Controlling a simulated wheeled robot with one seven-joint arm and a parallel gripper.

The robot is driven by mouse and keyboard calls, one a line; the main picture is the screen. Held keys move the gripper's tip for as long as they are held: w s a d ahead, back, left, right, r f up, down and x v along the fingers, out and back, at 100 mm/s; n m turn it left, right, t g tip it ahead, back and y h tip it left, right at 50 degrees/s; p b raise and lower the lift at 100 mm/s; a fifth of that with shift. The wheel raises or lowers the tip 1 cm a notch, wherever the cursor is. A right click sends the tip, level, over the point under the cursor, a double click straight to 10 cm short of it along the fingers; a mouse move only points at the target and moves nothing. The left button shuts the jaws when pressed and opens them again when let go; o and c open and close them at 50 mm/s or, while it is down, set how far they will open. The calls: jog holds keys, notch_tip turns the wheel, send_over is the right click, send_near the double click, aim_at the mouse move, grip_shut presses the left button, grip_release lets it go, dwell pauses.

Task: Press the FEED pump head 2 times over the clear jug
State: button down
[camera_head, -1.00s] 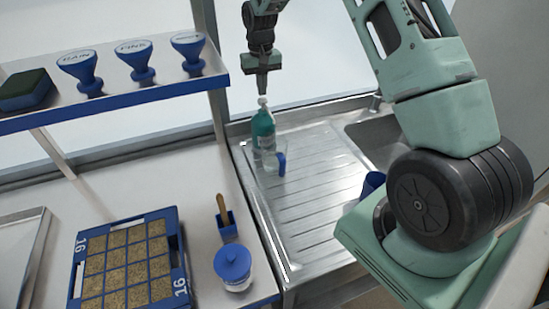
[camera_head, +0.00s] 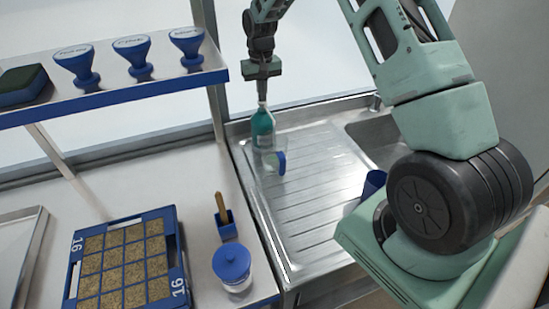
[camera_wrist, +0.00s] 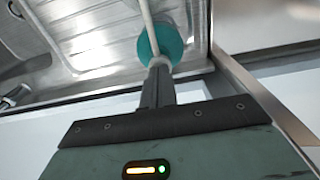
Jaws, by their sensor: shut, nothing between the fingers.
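The teal pump bottle (camera_head: 262,127) stands upright on the steel draining board; no label can be read on it. The clear jug (camera_head: 268,161), with a blue handle (camera_head: 280,162), stands just in front of it. My gripper (camera_head: 262,98) is shut and empty, pointing down directly over the bottle, its tips at the pump head. In the wrist view my gripper (camera_wrist: 158,68) covers part of the pale pump head (camera_wrist: 159,62). The pale nozzle (camera_wrist: 147,14) reaches away over the board. Whether the tips press on the head is hard to tell.
A sink basin (camera_head: 362,135) lies right of the draining board (camera_head: 310,190). A blue cup (camera_head: 374,182) is partly hidden by my base. On the left are a shelf (camera_head: 130,88) with blue stampers, a seed tray (camera_head: 178,262) and a blue-lidded tub (camera_head: 232,265).

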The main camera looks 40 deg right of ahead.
jog(key=shift+f, duration=0.2)
jog(key=shift+r+p, duration=1)
jog(key=shift+r, duration=0.45)
jog(key=shift+f, duration=0.1)
jog(key=shift+f+b, duration=0.8)
jog(key=shift+f, duration=0.55)
jog(key=shift+r, duration=0.15)
jog(key=shift+r+p, duration=0.95)
jog(key=shift+r, duration=0.4)
jog(key=shift+r, duration=0.1)
jog(key=shift+r+p, duration=2.05)
jog(key=shift+r, duration=0.85)
